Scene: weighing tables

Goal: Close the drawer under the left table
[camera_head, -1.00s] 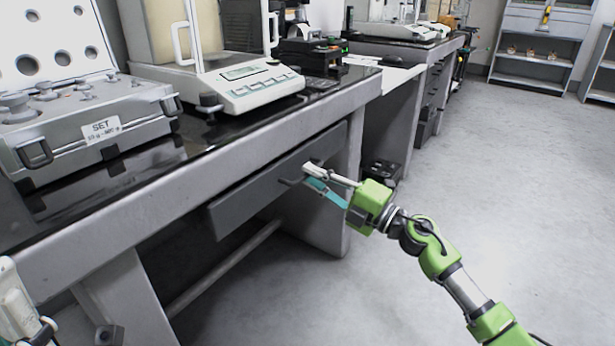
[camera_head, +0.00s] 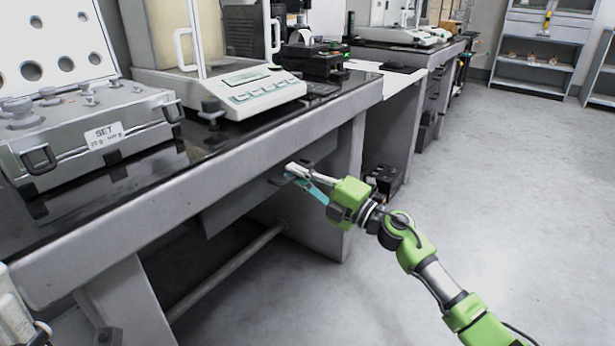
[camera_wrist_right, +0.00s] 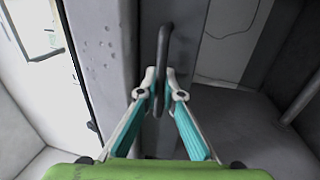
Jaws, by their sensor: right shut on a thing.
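The grey drawer (camera_head: 238,203) under the left table (camera_head: 110,228) sits mostly beneath the tabletop's overhang. Its front shows as a narrow strip below the table edge. Whether it is fully in cannot be told from here. My right gripper (camera_head: 290,172) is at the drawer front, its fingers shut on the dark bar handle (camera_wrist_right: 163,50). In the right wrist view the gripper (camera_wrist_right: 160,88) has the bar between its white fingertips, with the drawer front (camera_wrist_right: 184,55) behind. A pale part at the lower left edge of the head view may be my left gripper; its fingers cannot be made out.
On the left table stand a weight set case (camera_head: 90,130) and a balance (camera_head: 250,92). A support bar (camera_head: 225,272) runs low under the table. More tables (camera_head: 410,60) stand behind. The floor (camera_head: 500,200) on the right is clear.

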